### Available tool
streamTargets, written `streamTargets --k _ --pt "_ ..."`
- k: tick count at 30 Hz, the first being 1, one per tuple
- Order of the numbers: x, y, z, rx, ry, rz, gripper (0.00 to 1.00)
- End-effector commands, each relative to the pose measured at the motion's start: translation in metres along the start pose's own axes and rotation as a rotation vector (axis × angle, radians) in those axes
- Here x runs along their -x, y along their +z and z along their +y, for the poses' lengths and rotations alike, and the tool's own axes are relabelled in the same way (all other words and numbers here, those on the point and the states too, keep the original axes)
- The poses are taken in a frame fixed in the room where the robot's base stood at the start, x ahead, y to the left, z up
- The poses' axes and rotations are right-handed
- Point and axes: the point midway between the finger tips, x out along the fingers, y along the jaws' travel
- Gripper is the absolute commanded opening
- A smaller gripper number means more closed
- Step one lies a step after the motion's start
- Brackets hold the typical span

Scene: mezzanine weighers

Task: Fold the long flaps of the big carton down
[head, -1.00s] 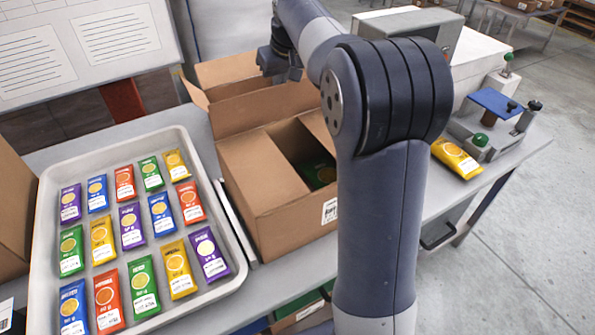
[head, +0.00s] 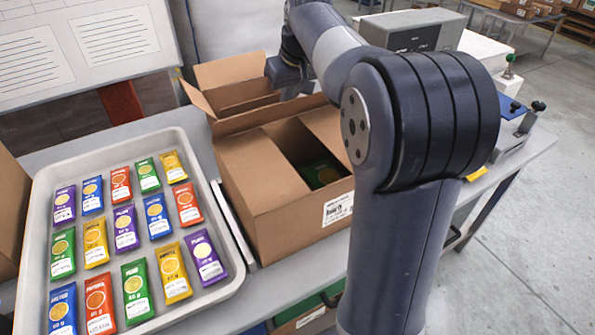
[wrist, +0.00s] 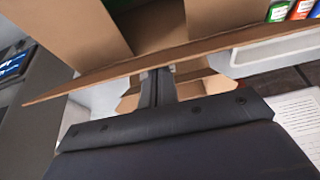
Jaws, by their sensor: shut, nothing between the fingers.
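The big carton (head: 285,215) is brown and stands on the bench in the middle of the head view. Its two short flaps (head: 262,168) lie folded inward, with a gap between them showing green packets (head: 320,172) inside. Its far long flap (head: 240,122) stands up at a tilt along the back edge. The near long flap cannot be made out. My gripper (head: 298,90) is at the far side of that far flap, partly hidden by my arm. In the wrist view its shut, empty fingers (wrist: 157,88) are close to the flap's edge (wrist: 215,42); contact is unclear.
Another open carton (head: 225,75) stands close behind the big one. A pale tray (head: 210,160) of coloured packets lies to the left. A scale-like device (head: 515,130) and a grey box (head: 420,35) sit to the right. Little bench is free between them.

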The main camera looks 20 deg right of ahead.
Motion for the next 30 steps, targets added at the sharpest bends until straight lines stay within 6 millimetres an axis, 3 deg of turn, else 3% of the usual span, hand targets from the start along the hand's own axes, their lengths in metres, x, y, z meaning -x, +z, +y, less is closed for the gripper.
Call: streamTargets --k 12,23,30 --pt "-0.016 0.035 0.0 -0.001 0.0 0.001 0.0" --pt "-0.014 0.038 0.0 0.0 0.0 0.0 0.0" --pt "-0.028 0.051 0.0 -0.001 0.0 -0.001 0.0"
